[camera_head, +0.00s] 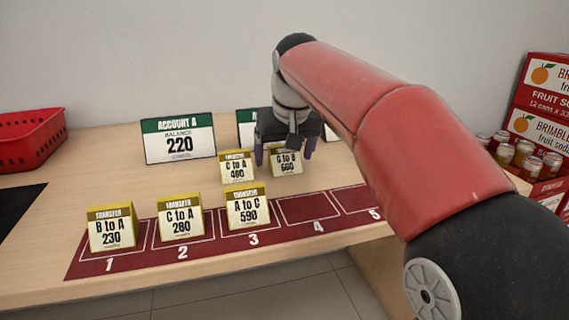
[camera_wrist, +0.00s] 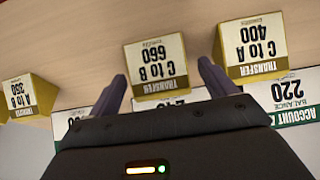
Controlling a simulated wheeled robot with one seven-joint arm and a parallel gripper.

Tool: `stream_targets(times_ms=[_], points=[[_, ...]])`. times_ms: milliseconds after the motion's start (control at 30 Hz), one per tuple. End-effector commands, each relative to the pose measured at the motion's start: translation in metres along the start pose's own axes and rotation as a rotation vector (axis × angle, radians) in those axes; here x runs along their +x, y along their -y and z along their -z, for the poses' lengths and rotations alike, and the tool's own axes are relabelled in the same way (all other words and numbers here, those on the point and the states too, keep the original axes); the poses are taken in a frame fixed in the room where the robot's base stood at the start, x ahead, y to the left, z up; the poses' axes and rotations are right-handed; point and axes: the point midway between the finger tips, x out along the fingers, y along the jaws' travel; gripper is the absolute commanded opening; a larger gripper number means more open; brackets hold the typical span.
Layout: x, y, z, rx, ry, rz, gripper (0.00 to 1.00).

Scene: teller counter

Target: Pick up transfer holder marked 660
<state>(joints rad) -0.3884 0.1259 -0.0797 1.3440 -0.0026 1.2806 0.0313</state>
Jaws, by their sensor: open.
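The transfer holder marked 660 (camera_head: 286,163) is a small yellow and white wedge reading C to B. It stands on the counter behind the red numbered mat, right of the holder marked 400 (camera_head: 237,167). In the wrist view the 660 holder (camera_wrist: 157,68) appears upside down, ahead of and between the fingers. My gripper (camera_head: 286,152) is open and above and around the back of the 660 holder; its fingers (camera_wrist: 168,82) also show in the wrist view. I cannot tell whether they touch the holder. Part of its top is hidden by my gripper in the head view.
The 400 holder (camera_wrist: 249,46) is close beside one finger. Another holder marked 350 (camera_wrist: 28,97) stands farther off. Slot 4 (camera_head: 308,208) is bare. The account A sign (camera_head: 179,138) stands behind.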

Motion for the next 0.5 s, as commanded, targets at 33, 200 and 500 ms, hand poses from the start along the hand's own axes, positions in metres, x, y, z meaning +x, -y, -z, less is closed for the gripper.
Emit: stream_targets(times_ms=[33, 200, 500], points=[[0.0015, 0.0, -0.0001, 0.0, 0.0, 0.0, 0.84], [0.0011, -0.0001, 0.0002, 0.0, -0.001, 0.0, 0.84], [0.0008, -0.0001, 0.0001, 0.0, -0.001, 0.0, 0.48]])
